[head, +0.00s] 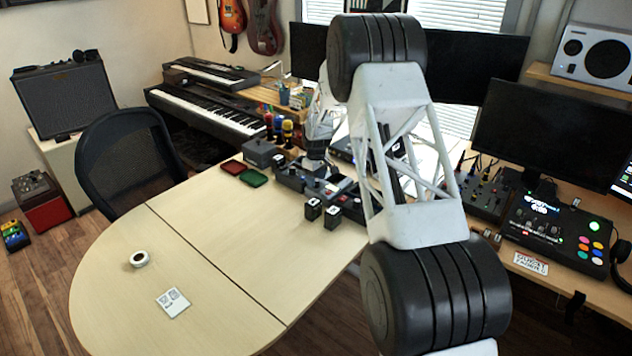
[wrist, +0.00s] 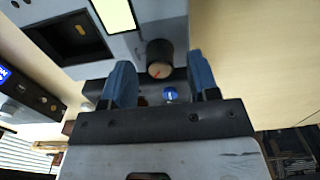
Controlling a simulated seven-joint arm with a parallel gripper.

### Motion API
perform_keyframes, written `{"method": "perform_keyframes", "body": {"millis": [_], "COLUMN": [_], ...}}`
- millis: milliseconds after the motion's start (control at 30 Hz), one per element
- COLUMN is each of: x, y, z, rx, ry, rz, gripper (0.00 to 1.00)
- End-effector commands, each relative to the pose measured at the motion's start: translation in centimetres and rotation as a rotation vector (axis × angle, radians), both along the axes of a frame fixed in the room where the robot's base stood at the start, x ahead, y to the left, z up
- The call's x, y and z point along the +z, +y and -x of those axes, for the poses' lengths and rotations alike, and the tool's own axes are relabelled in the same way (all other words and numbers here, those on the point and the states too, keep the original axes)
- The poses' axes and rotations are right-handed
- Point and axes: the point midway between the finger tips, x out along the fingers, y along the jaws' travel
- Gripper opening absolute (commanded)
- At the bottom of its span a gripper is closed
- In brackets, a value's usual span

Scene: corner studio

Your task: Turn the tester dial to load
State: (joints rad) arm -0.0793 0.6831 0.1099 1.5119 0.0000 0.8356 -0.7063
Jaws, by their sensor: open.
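The tester (wrist: 115,48) shows in the wrist view as a grey panel with a dark square recess and a pale yellow window. Its dial (wrist: 159,57) is a dark round knob with a red pointer mark on its face. My gripper (wrist: 160,66) is open, its two blue fingers apart on the left and right of the dial. I cannot tell whether either finger touches it. A small blue-topped part (wrist: 170,94) shows between the fingers, nearer the palm. In the head view my gripper (head: 316,162) is low over the desk's cluttered back edge, and the dial cannot be made out.
Two small black blocks (head: 313,209) (head: 332,217) stand on the desk just in front. A red tray (head: 233,167) and a green tray (head: 254,178) lie to the left.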

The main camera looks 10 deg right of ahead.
Motion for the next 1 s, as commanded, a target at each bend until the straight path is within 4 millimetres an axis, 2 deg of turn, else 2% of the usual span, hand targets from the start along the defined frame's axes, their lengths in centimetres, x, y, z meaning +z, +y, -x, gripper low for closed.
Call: {"method": "perform_keyframes", "body": {"millis": [200, 533, 833, 1000], "x": [-1.35, -1.5, -1.49, -1.5], "y": [0.0, 0.0, 0.0, 0.01], "z": [0.03, 0.04, 0.04, 0.05], "rx": [0.0, 0.0, 0.0, -0.003], "ry": [0.001, 0.0, 0.001, 0.001], "rz": [0.0, 0.0, 0.0, 0.0], "gripper": [0.55, 0.53, 0.07, 0.06]}}
